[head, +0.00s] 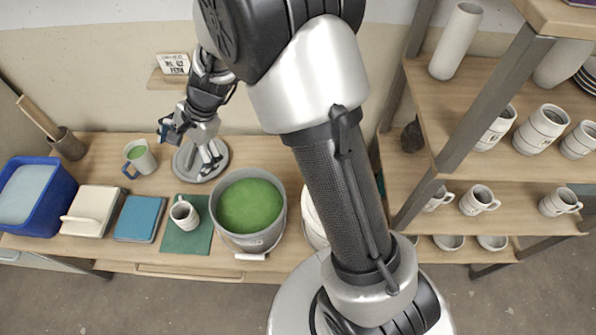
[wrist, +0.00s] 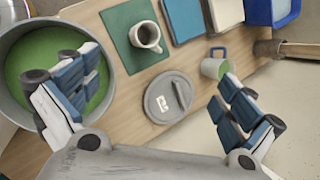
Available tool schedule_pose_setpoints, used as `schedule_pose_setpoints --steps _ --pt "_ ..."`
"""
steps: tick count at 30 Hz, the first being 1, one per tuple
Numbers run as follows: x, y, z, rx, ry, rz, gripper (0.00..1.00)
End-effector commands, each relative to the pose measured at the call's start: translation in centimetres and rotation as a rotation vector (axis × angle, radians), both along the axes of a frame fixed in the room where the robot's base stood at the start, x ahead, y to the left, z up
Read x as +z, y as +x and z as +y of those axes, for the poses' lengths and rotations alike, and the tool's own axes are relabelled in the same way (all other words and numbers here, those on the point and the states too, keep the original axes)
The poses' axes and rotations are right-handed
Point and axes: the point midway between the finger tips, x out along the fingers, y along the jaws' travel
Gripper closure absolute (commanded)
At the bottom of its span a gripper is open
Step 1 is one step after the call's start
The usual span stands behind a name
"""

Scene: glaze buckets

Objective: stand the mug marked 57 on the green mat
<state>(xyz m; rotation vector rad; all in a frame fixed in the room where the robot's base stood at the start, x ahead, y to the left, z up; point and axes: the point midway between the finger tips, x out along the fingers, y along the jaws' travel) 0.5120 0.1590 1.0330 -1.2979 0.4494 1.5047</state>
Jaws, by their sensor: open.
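A pale mug with a dark inside (head: 184,213) stands upright on the green mat (head: 176,242), towards its back edge. The same mug (wrist: 148,36) and green mat (wrist: 117,22) show at the top of the wrist view. No number is readable on this mug. My gripper (head: 190,148) is open and empty above the back of the table. In the wrist view its fingers (wrist: 155,105) are wide apart, with a round grey lid (wrist: 160,108) below and between them. The mug on the mat is apart from both fingers.
A bucket of green glaze (head: 250,205) stands right of the mat. Left are a blue tile (head: 140,217), a pale slab (head: 94,210) and a blue tub (head: 62,205). A blue-handled mug (head: 140,160) stands behind. Shelves (head: 480,180) at right hold several mugs.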

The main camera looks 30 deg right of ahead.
Motion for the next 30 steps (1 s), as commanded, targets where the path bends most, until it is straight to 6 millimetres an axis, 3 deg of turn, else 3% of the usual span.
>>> schedule_pose_setpoints --steps 1,6,12,18,21,25,30 --pt "3.1 -1.4 -0.9 0.069 -0.028 -0.057 0.0" --pt "10.0 -7.0 -4.1 0.31 -0.149 -0.21 0.0" --pt "15.0 -14.8 -8.3 0.572 -0.333 -0.358 0.0" --pt "16.9 -22.1 -12.6 0.794 -0.542 -0.453 0.0" --pt "17.0 -24.7 -14.2 0.873 -0.627 -0.475 0.0" --pt "16.9 -26.6 -15.5 0.933 -0.698 -0.485 0.0" --pt "16.8 -27.3 -16.0 0.957 -0.724 -0.486 0.0"
